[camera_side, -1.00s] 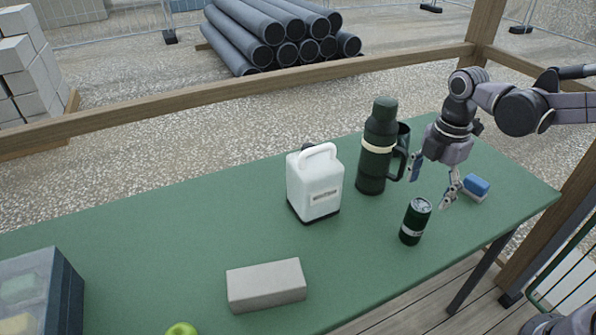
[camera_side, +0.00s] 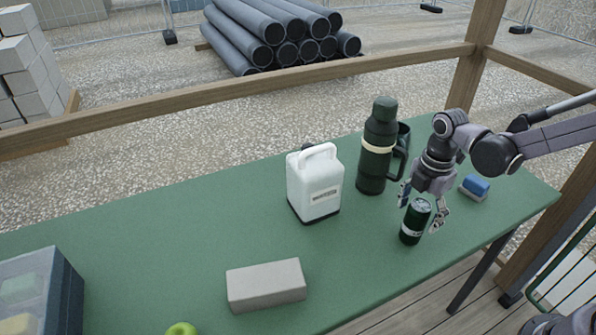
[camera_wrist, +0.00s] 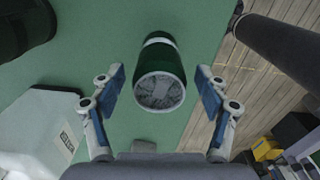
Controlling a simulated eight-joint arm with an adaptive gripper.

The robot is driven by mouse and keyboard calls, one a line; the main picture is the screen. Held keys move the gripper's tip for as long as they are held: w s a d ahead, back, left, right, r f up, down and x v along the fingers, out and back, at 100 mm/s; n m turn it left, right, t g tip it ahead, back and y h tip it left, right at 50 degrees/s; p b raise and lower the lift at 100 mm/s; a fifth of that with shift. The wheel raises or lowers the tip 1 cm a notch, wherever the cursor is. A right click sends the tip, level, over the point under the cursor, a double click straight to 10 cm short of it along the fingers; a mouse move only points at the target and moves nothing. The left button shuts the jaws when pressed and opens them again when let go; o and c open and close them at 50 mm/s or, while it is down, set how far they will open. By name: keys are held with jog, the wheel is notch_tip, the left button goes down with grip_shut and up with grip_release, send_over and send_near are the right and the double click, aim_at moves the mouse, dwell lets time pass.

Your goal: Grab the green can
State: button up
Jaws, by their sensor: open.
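The green can (camera_side: 413,226) stands upright on the green table, dark green with a pale band and a silver top. My gripper (camera_side: 421,213) is open, with its fingertips close to the upper part of the can, one on each side in the side view. In the wrist view the can (camera_wrist: 160,78) sits between and just beyond the two open fingers (camera_wrist: 162,85), with gaps on both sides. Whether the fingers touch it cannot be told from the side view.
A dark green flask (camera_side: 377,150) with a handle stands behind the can, and a white jug (camera_side: 315,187) stands left. A blue and grey sponge (camera_side: 475,187) lies to the right. A grey block (camera_side: 266,286) lies front left. The table's front edge is near the can.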

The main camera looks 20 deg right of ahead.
aim_at(411, 231)
jog(key=shift+f, duration=1.55)
jog(key=c, duration=0.9)
jog(key=shift+r, duration=0.1)
